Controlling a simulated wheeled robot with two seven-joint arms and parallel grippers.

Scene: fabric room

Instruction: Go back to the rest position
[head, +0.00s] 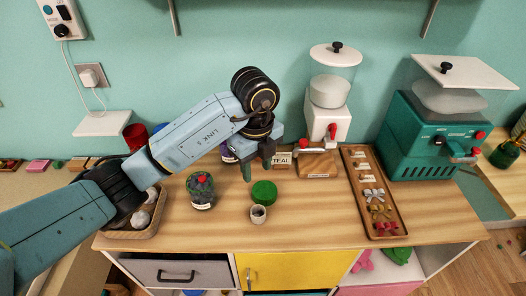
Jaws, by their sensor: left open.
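My left arm comes in from the left and reaches over the wooden counter. My left gripper (257,171) points down with its jaws apart and nothing visible between them. It appears just above and behind a round green object (264,190), but I cannot tell the exact gap. A small pale cup (258,213) stands in front of the green object. A clear jar with dark contents and a red spot on top (201,191) stands to the left of the gripper. My right gripper is not in view.
A white dispenser (327,119) and a teal machine (430,143) stand at the back right. A wooden tray (386,227) holds several bows. A basket (135,234) with white balls is partly behind my arm.

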